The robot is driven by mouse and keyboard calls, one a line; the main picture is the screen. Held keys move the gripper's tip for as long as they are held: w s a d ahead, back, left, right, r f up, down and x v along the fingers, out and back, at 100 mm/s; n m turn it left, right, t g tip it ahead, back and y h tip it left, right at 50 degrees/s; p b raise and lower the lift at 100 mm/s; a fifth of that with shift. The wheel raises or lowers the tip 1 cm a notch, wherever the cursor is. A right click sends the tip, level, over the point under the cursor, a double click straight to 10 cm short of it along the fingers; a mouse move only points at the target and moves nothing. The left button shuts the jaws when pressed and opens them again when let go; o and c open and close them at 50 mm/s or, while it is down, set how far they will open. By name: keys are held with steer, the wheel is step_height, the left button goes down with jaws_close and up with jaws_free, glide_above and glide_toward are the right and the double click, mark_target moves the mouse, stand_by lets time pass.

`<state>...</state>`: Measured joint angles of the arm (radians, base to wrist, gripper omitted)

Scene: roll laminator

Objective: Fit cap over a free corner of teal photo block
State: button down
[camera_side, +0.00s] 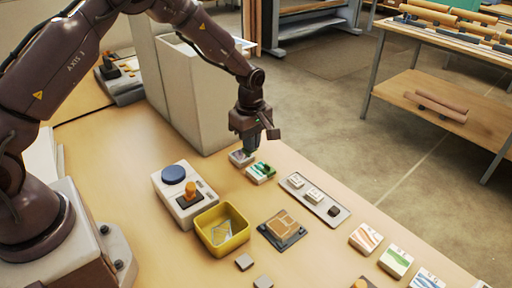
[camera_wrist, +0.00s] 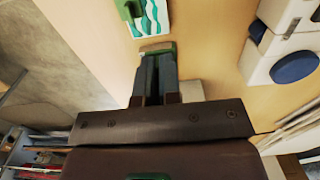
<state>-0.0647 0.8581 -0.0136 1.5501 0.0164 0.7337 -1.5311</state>
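The teal photo block (camera_side: 261,173), white with teal wavy bands, lies on the table just in front of my gripper. It also shows at the top of the wrist view (camera_wrist: 157,16), cut off by the frame edge, with a green cap (camera_wrist: 129,9) on one corner. My gripper (camera_side: 249,147) points down, slightly behind the block and apart from it. Its fingers are close together around another green cap (camera_wrist: 158,47), which shows at the fingertips in the wrist view. The fingers hide part of that cap.
A pale block (camera_side: 239,158) sits below my gripper, close beside the teal block. A tall grey bin (camera_side: 195,95) stands behind. A control box with a blue knob (camera_side: 173,174), yellow bin (camera_side: 222,243) and tray (camera_side: 339,217) stand nearby. Several photo blocks lie front right.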

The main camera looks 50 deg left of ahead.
mark_target(252, 169)
steer(key=shift+f, duration=2.95)
steer(key=shift+f, duration=0.35)
steer(key=c, duration=1.6)
jaws_free()
steer(key=shift+r, duration=0.15)
steer(key=shift+r, duration=1.35)
steer(key=o, duration=0.6)
steer(key=shift+c, duration=0.2)
steer(key=shift+r, duration=0.1)
